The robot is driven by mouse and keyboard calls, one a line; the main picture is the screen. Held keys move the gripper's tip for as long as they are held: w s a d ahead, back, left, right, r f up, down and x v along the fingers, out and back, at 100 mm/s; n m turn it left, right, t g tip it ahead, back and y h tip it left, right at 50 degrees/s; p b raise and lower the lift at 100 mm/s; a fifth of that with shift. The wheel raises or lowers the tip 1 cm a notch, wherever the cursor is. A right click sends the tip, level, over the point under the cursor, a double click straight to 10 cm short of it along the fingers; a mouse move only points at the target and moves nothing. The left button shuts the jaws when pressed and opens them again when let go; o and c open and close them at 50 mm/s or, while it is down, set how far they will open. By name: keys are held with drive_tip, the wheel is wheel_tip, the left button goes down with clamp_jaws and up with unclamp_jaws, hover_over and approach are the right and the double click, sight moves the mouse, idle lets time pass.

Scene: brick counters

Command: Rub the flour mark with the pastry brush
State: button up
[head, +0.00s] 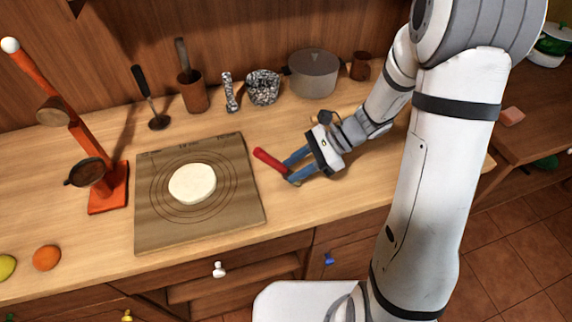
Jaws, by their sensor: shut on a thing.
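My gripper (287,168) has blue fingers and is low over the counter, right of the baking mat. It is shut on a red stick-like thing, which I take to be the pastry brush (268,158). Its red end points up and left toward the mat; its bristles cannot be made out. A round white patch (192,183) lies on the brown mat (155,236) inside printed rings. I cannot tell whether it is the flour mark or a piece of dough. The brush is apart from it.
An orange stand (108,203) with a dark round pan is left of the mat. Along the back are a ladle (158,122), a brown utensil pot (193,97), a patterned bowl (263,88), a grey pot (314,76) and a brown cup (360,66). An orange fruit (46,257) is front left.

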wheel_tip(320, 180, up, 8)
drive_tip(key=p, duration=0.6)
drive_tip(key=shift+d, duration=0.15)
